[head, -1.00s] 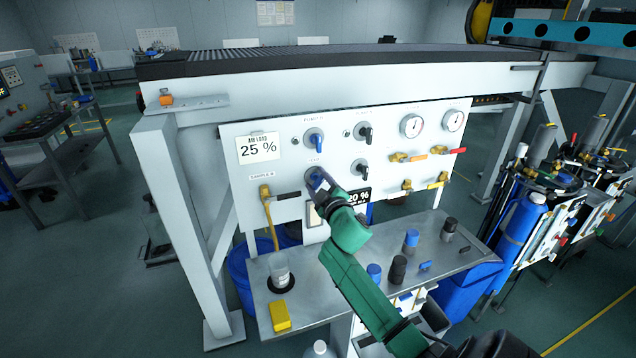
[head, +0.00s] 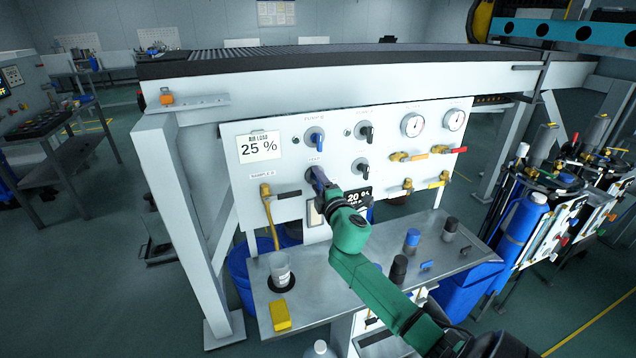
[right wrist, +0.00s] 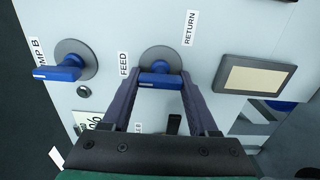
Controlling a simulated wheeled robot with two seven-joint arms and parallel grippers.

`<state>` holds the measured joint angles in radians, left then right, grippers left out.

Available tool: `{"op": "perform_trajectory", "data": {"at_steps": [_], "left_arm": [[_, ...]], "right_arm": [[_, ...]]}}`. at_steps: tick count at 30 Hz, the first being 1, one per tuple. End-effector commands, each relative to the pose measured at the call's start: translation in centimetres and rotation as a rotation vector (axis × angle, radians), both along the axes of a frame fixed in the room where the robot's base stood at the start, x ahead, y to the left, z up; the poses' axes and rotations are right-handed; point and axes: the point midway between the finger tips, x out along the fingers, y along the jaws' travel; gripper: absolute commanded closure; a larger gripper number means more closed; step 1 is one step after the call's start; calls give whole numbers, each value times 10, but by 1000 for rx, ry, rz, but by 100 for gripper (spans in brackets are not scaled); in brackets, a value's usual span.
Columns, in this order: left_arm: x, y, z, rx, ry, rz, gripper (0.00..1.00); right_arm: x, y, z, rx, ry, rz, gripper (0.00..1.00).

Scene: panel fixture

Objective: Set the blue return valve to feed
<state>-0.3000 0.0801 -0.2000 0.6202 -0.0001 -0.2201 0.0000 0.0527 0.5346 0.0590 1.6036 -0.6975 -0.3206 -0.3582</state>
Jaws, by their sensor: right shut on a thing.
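The blue return valve (right wrist: 160,77) is on the white panel, with its blue handle between the fingers of my right gripper (right wrist: 160,95). The fingers are shut on the handle, one at each side. In the right wrist view the FEED label (right wrist: 124,63) is left of the valve and the RETURN label (right wrist: 190,28) is at its upper right. The handle's bar lies across the picture there; its pointing end is hard to tell. In the head view my right gripper (head: 320,181) covers most of the valve. My left gripper is not in view.
Another blue-handled valve (right wrist: 65,68) is beside it in the right wrist view. Black valves (head: 364,134) and gauges (head: 412,125) are further right.

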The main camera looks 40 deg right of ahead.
Motion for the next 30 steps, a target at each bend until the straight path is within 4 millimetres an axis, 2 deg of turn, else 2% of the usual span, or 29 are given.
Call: {"op": "perform_trajectory", "data": {"at_steps": [14, 15, 17, 26, 30], "left_arm": [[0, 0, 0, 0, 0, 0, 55], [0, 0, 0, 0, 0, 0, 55], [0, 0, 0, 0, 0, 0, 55], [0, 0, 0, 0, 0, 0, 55], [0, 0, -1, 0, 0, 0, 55]], "right_arm": [[0, 0, -1, -16, 8, 0, 96], [0, 0, -1, -16, 8, 0, 32], [0, 0, -1, -16, 8, 0, 10], [0, 0, -1, -14, 6, 0, 10], [-8, 3, -2, -14, 7, 1, 10]]}}
